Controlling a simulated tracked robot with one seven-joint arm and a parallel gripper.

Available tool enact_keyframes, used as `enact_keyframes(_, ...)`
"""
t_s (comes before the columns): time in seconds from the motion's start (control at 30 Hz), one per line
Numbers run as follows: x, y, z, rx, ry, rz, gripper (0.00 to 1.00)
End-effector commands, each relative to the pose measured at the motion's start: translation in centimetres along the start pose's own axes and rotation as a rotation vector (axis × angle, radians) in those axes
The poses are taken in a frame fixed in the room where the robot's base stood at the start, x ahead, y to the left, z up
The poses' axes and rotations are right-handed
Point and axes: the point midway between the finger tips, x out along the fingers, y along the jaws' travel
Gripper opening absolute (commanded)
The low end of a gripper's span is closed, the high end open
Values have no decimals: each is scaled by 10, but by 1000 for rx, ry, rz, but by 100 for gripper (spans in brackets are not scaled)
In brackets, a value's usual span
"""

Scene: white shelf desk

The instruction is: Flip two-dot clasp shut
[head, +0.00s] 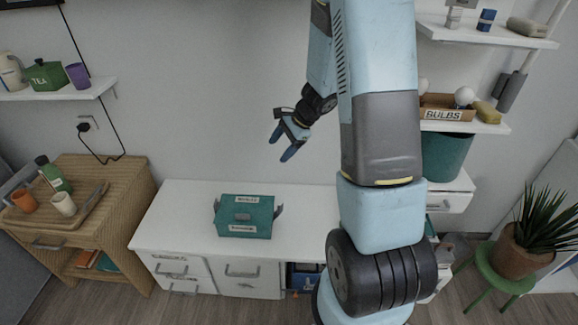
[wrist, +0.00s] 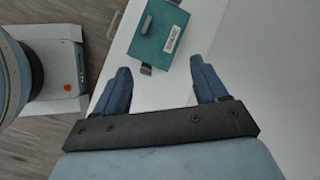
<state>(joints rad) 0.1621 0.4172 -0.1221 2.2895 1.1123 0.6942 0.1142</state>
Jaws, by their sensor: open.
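A teal box (head: 244,218) with a lid and pale labels sits on the white desk (head: 185,215). Grey clasps stick out at its left side (head: 217,208) and right side (head: 278,210), both apparently swung outward. I cannot make out dots on either clasp. In the wrist view the box (wrist: 153,40) lies beyond my fingertips, with one clasp (wrist: 146,69) on its near side and another at the top edge (wrist: 175,3). My gripper (head: 282,147) is open and empty, above the desk and apart from the box. It also shows in the wrist view (wrist: 161,68).
A wicker cabinet (head: 110,185) with a tray of cups stands at the left. Wall shelves hold a bulbs box (head: 445,114) on the right and a tea tin (head: 46,76) on the left. The desk top around the box is clear.

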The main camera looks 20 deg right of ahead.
Motion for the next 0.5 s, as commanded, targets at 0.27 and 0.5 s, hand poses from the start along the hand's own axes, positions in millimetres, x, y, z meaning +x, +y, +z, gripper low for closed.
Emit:
enact_keyframes(0.27, -67, -1, 68, -311, 18, 10, 72)
enact_keyframes(0.5, -119, 14, 116, -567, 64, 34, 72)
